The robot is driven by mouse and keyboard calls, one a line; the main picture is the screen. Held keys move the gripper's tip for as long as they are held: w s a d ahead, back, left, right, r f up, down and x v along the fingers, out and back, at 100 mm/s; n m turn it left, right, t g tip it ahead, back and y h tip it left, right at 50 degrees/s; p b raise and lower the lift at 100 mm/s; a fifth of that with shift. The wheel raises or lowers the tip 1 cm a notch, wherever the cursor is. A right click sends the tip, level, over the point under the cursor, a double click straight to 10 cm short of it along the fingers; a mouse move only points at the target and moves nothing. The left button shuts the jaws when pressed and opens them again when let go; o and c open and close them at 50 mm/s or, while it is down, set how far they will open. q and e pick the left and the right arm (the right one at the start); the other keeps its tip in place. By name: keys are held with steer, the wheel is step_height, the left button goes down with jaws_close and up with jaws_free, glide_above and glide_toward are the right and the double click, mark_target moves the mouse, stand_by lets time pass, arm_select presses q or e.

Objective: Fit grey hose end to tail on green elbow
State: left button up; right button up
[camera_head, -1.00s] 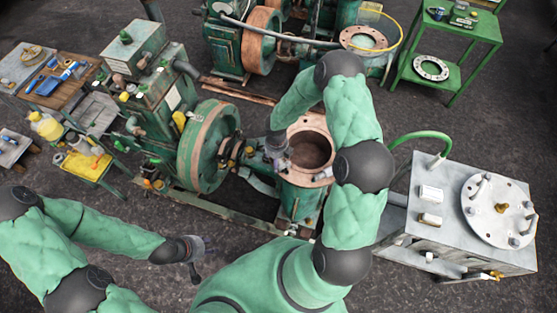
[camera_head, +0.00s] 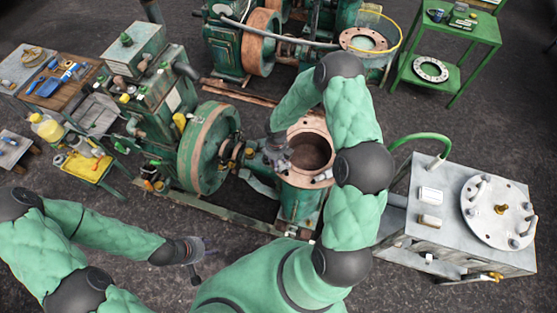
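A green curved pipe (camera_head: 420,137), which may be the green elbow, rises from the top of the grey metal tank (camera_head: 395,248) at the right. I cannot make out a tail on it. A grey hose (camera_head: 265,33) runs across the rear pump set; I cannot tell whether it is the task's hose. My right gripper (camera_head: 279,158) is at the left rim of the open round pump casing (camera_head: 312,152), far from the curved pipe; its fingers are too small to read. My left gripper (camera_head: 204,262) hangs over the bare floor at lower left, fingers spread and apparently empty.
A green engine with a large flywheel (camera_head: 205,147) stands left of the casing. A wooden-topped bench (camera_head: 62,78) with tools and a yellow tray (camera_head: 87,166) are at the left. A green shelf table (camera_head: 450,40) stands at back right.

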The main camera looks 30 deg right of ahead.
steer(key=shift+r+p, duration=1.5)
steer(key=shift+r, duration=0.15)
